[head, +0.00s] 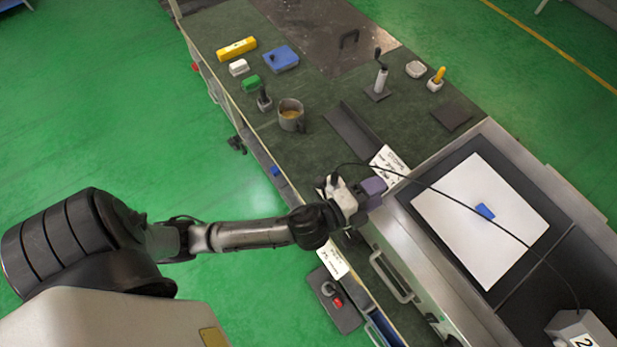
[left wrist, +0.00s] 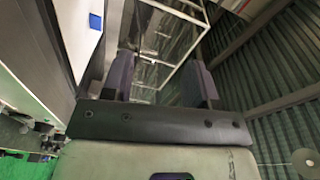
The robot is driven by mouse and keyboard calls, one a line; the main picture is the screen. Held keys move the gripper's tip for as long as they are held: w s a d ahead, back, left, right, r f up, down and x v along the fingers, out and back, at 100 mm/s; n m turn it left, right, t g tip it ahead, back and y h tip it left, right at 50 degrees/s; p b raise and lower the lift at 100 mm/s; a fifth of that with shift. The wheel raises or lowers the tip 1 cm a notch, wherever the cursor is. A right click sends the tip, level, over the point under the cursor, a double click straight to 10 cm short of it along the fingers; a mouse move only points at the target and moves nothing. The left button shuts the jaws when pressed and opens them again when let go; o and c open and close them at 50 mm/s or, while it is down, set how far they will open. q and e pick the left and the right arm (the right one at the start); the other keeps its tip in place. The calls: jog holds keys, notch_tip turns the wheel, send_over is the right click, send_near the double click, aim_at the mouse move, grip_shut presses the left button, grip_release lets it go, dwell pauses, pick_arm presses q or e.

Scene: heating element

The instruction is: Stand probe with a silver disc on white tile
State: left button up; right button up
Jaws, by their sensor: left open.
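My left gripper (head: 375,188) is above the bench by the near-left corner of the white panel, open. In the left wrist view its two fingers (left wrist: 162,80) are wide apart with nothing between them. The large flat white panel (head: 470,235), likely the white tile, lies in a dark frame at right; a blue block (head: 485,211) is on it. An upright silver cylinder with a black handle (head: 381,80) stands on a dark square plate at the back. A smaller black-handled piece (head: 264,98) stands near the mug. I cannot tell which bears the silver disc. My right gripper is not seen.
A mug (head: 291,115), yellow block (head: 236,48), blue box (head: 281,58), green block (head: 251,82) and yellow-handled piece (head: 436,79) stand on the dark green bench (head: 330,80). A black cable crosses above the panel to a grey box (head: 580,328) at lower right.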

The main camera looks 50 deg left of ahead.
pick_arm(q)
jog(key=s+a+f+n+g+y, duration=0.1)
jog(key=s+a+f+n+g, duration=0.1)
jog(key=s+f+n+g, duration=0.2)
jog(key=s+a+f+n+g+y, duration=0.1)
jog(key=s+f+n+g, duration=0.3)
jog(key=s, duration=0.7)
jog(key=s+a+f+n+g+y, duration=0.1)
jog(key=s+a+f+n+g, duration=0.3)
jog(key=s+n+g, duration=0.2)
jog(key=shift+s+f+n, duration=0.35)
jog(key=shift+s+n, duration=0.55)
jog(key=shift+s, duration=0.1)
